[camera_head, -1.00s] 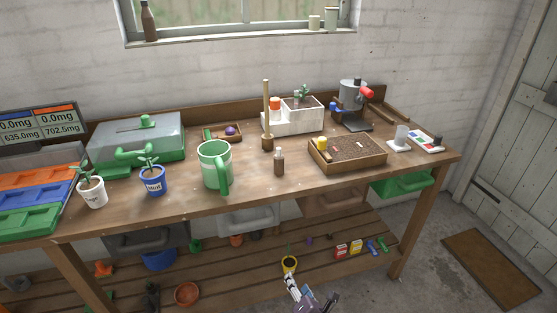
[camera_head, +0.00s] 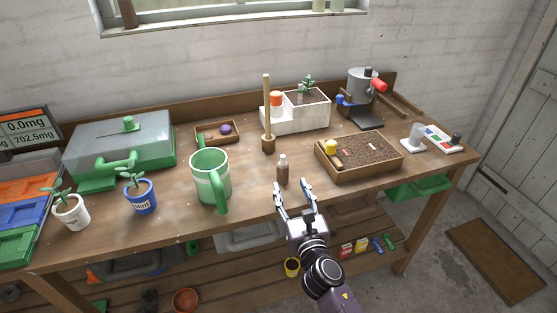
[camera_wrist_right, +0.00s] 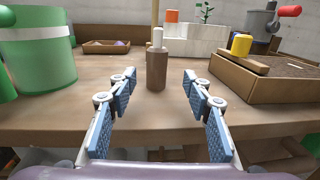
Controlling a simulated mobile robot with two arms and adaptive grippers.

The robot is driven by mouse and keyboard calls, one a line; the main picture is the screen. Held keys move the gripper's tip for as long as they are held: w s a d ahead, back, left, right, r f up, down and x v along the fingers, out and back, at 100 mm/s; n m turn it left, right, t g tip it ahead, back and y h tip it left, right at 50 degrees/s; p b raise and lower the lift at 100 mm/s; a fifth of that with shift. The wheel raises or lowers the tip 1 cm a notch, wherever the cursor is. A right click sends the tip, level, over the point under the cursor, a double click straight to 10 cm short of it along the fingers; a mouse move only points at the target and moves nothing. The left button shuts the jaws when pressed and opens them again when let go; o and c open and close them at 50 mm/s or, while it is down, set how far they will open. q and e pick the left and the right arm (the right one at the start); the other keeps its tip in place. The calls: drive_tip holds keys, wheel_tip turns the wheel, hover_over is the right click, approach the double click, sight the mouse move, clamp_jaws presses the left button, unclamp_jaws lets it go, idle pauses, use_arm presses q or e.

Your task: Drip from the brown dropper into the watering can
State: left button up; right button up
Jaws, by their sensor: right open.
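The brown dropper (camera_head: 283,172), a small bottle with a pale top, stands upright near the front edge of the bench. The green watering can (camera_head: 210,177) with a pale band stands to its left, its handle toward the front. My right gripper (camera_head: 295,188) is open and empty, just in front of the dropper at the bench edge. In the right wrist view the dropper (camera_wrist_right: 156,68) is centred beyond and between the spread fingers (camera_wrist_right: 158,85), not touched by them. The watering can (camera_wrist_right: 38,50) fills the left of that view. My left gripper is not in view.
A soil tray (camera_head: 360,162) stands right of the dropper. A wooden dibber (camera_head: 267,125) and a white caddy (camera_head: 300,118) stand behind it. Potted plants (camera_head: 141,195) are at the left. Bare bench top (camera_head: 245,180) lies between can and dropper.

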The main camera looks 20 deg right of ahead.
sight(284, 174)
drive_tip(key=shift+w, duration=1.05)
drive_tip(key=shift+w+r, duration=0.1)
drive_tip(key=shift+w, duration=0.3)
drive_tip(key=shift+w+r+p, duration=0.3)
drive_tip(key=shift+w, duration=0.35)
drive_tip(key=w, duration=0.3)
drive_tip(key=shift+w+f, duration=0.2)
drive_tip(key=shift+w, duration=0.3)
drive_tip(key=c, duration=0.6)
clamp_jaws()
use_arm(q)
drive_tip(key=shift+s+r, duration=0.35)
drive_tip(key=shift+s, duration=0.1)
